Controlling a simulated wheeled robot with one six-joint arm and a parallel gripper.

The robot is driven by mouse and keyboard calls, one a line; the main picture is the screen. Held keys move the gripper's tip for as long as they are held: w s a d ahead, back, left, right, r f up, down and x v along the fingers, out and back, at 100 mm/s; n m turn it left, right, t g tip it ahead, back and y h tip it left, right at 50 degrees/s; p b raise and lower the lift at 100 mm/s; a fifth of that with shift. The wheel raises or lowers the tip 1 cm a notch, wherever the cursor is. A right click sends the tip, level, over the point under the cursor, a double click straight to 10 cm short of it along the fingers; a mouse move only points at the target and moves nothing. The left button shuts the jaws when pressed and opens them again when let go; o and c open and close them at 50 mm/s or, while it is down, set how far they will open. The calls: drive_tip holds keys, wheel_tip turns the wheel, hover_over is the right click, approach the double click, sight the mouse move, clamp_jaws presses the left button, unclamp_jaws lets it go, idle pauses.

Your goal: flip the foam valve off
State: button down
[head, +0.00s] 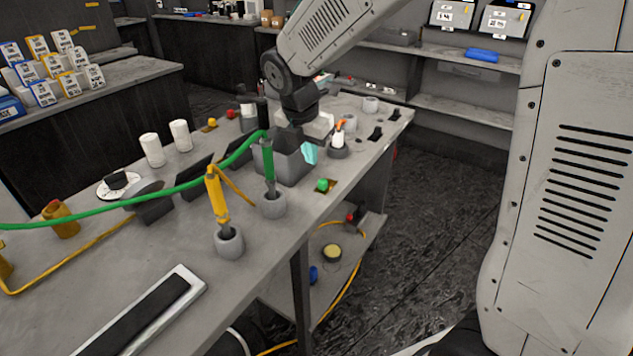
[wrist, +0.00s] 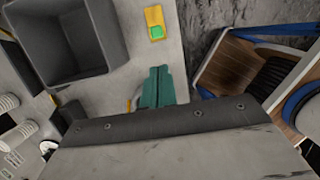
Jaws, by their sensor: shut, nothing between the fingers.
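A small green switch on a yellow plate (head: 323,186) sits near the front edge of the workbench, and it also shows at the top of the wrist view (wrist: 155,24). No label on it is readable, so I cannot tell for sure that it is the foam valve. My gripper (head: 309,153) has teal fingers, shut and empty, over the bench beside the grey bin. In the wrist view, my gripper (wrist: 158,86) points towards the switch, with a gap between them. The height of the fingertips above the bench is unclear.
A grey open bin (wrist: 66,76) stands beside the switch. A green hose nozzle (head: 268,160) and a yellow one (head: 217,198) stand in round grey holders left of it. Black rocker switches (head: 375,134) lie further back. Open floor is right of the bench.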

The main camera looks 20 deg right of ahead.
sight(323, 184)
drive_tip(key=x, duration=1)
idle(0.3)
